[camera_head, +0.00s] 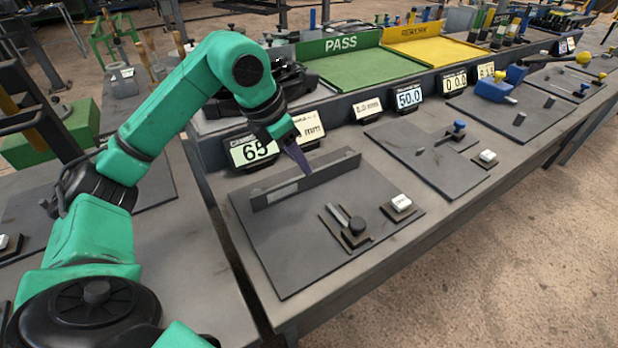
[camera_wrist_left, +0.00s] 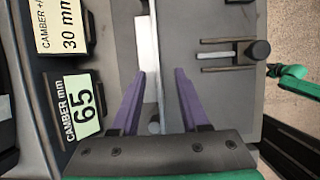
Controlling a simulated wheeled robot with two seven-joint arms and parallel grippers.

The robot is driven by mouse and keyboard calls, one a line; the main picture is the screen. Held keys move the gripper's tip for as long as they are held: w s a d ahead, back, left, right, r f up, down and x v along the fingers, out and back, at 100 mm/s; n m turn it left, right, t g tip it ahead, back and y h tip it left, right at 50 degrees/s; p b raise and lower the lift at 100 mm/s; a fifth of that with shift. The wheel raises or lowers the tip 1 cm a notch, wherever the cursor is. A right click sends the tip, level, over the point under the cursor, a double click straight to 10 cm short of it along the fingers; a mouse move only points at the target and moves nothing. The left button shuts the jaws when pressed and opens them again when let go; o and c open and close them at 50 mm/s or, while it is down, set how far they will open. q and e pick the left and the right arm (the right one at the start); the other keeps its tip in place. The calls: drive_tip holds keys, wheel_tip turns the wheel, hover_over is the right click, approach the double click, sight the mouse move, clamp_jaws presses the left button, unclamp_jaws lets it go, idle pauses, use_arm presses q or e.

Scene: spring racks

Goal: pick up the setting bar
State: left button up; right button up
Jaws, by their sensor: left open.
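A long dark grey bar (camera_head: 328,174) stands on edge on the dark plate (camera_head: 285,262) of the nearest station; a short light grey bar (camera_head: 339,214) lies by a black knob on the same plate. The pictures do not label either as the setting bar. My left gripper (camera_head: 300,160) has purple fingers and points down at the long bar, near its middle. In the left wrist view, its fingers (camera_wrist_left: 162,80) are open, with the pale strip (camera_wrist_left: 148,45) of the long bar running between them; contact cannot be told. The short bar (camera_wrist_left: 214,55) shows there to the right. My right gripper is out of view.
A display reading 65 (camera_head: 253,150) stands close behind the long bar. A black knob (camera_head: 356,226) and a white-topped button (camera_head: 401,202) are on the plate's right side. More stations line the bench to the right. Green PASS (camera_head: 345,70) and yellow (camera_head: 430,50) trays lie behind.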

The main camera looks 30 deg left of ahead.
use_arm(q)
drive_tip(key=x, duration=0.4)
drive_tip(key=p+x, duration=0.1)
drive_tip(key=x, duration=0.2)
drive_tip(key=shift+w+r, duration=0.1)
drive_tip(key=shift+w, duration=0.15)
drive_tip(key=shift+w+f, duration=0.15)
drive_tip(key=shift+f, duration=0.1)
drive_tip(key=c, duration=0.7)
clamp_jaws()
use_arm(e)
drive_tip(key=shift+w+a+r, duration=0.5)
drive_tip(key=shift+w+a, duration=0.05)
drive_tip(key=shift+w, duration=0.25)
use_arm(q)
drive_tip(key=shift+r, duration=0.1)
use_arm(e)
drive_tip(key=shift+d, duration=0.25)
use_arm(q)
drive_tip(key=shift+r, duration=0.1)
